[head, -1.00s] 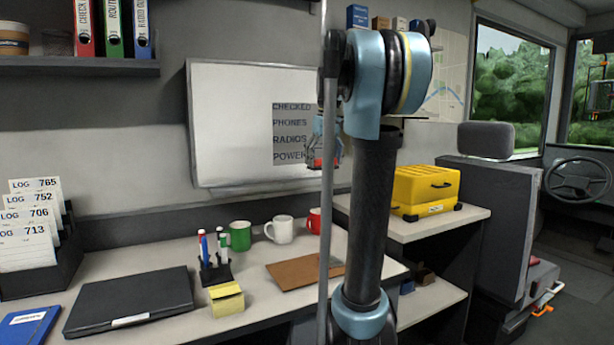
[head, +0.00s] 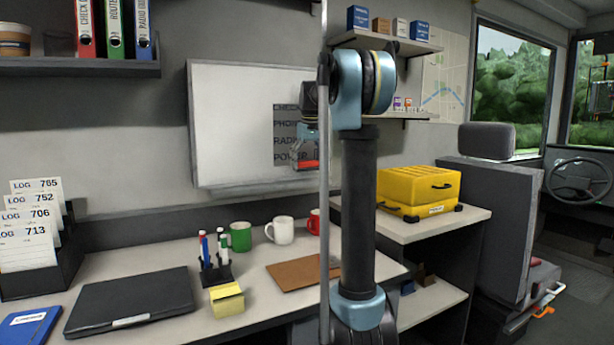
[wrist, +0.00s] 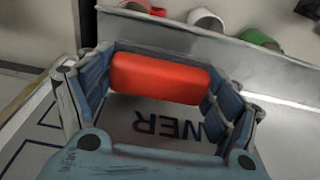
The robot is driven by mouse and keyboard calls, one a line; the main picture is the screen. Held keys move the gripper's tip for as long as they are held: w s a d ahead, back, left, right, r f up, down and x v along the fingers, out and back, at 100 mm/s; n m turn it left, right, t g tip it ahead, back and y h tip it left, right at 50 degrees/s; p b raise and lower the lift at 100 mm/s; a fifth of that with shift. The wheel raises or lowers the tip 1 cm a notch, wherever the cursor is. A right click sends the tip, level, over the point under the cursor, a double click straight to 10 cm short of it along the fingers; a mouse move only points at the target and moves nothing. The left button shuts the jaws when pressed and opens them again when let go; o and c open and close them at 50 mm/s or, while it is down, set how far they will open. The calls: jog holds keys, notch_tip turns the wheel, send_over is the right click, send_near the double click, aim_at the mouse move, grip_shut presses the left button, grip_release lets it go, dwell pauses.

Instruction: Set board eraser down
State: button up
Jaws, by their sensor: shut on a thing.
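The board eraser (wrist: 160,78) is a red block held between the fingers of my gripper (head: 305,157). In the head view its red edge (head: 306,166) shows just under the fingers, in front of the lower right part of the whiteboard (head: 232,120). The wrist view shows the fingers at both ends of the eraser. The board's lettering is upside down beyond it. I cannot tell whether the eraser touches the board.
Green (head: 240,236), white (head: 281,230) and red (head: 314,222) mugs stand on the desk below the board. A pen holder (head: 215,270), a yellow note block (head: 226,299) and a brown clipboard (head: 298,273) lie nearer. A yellow case (head: 418,190) stands at right.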

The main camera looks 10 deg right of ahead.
aim_at(308, 161)
jog(key=shift+w+f, duration=0.2)
jog(key=shift+f, duration=1.95)
jog(key=shift+f, duration=0.1)
jog(key=o, duration=0.9)
jog(key=shift+c, duration=0.2)
notch_tip(308, 161, up, 17)
jog(key=s, duration=0.1)
jog(key=shift+s, duration=0.3)
